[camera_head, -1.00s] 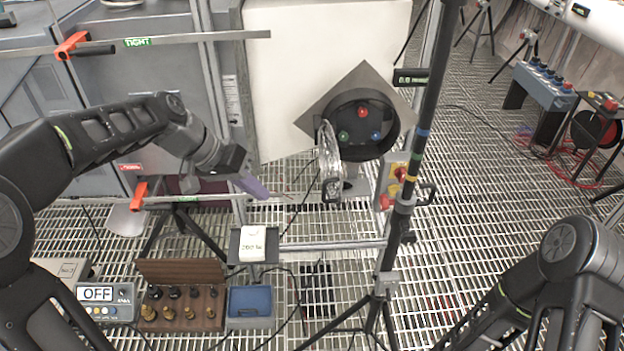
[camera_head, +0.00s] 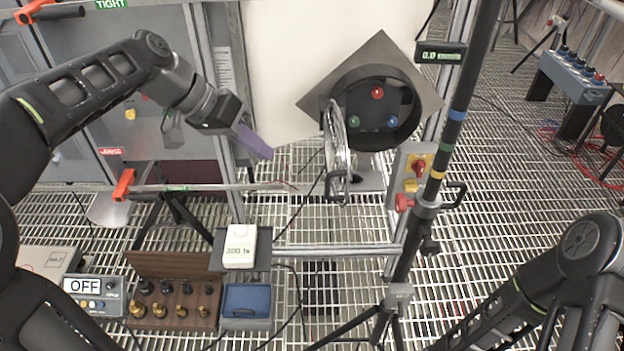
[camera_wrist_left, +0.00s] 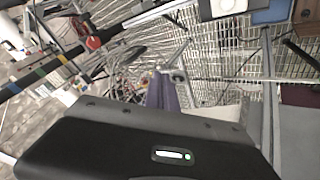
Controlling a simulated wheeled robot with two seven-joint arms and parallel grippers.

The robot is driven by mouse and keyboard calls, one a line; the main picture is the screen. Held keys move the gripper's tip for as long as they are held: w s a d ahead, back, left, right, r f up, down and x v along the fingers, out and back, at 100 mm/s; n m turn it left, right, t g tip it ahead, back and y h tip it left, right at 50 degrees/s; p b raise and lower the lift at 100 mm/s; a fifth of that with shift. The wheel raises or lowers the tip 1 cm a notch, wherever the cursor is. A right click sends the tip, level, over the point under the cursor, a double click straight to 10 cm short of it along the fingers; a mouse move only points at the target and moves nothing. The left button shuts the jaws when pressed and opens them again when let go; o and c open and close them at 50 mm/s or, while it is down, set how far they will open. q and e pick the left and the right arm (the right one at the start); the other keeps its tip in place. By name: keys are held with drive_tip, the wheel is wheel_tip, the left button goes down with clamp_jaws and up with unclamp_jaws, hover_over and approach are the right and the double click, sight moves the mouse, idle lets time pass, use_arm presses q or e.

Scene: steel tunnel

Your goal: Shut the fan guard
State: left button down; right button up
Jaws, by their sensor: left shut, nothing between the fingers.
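The fan housing (camera_head: 411,121) is a round black drum on a tilted square grey plate, with red, green and blue round parts inside. The wire fan guard (camera_head: 337,137) stands open at the drum's left side, swung out and seen nearly edge-on. A dark handle (camera_head: 337,185) shows at its lower edge. My left gripper (camera_head: 258,146), with purple fingers, is shut and empty, left of the guard and apart from it. Its purple fingers also show in the left wrist view (camera_wrist_left: 163,93). My right arm shows at the lower right, but its gripper is out of view.
A black stand pole (camera_head: 455,125) with coloured bands rises right of the fan. A horizontal bar (camera_head: 215,187) runs below my left gripper. A white panel (camera_head: 290,70) stands behind.

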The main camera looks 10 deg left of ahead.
use_arm(q)
drive_tip(key=w+d+f+p, duration=0.2)
drive_tip(key=d+f+p, duration=0.1)
drive_tip(key=d+f, duration=0.5)
drive_tip(key=shift+d, duration=0.65)
